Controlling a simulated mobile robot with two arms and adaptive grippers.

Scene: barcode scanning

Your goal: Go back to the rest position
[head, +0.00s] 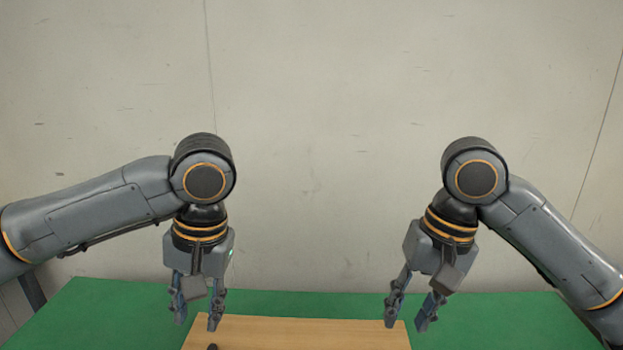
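My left gripper (197,312) points down above the left edge of a light wooden board (300,332). Its two fingers are apart and nothing shows between them. My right gripper (406,314) points down near the board's right edge. Its fingers are also apart, with nothing between them. Both arms are bent, with the wrists hanging down.
The board lies on a green table top (95,315). A small dark object (212,346) shows at the bottom edge below my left gripper, mostly cut off. A plain grey wall (320,130) stands behind the table. The space between the grippers is clear.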

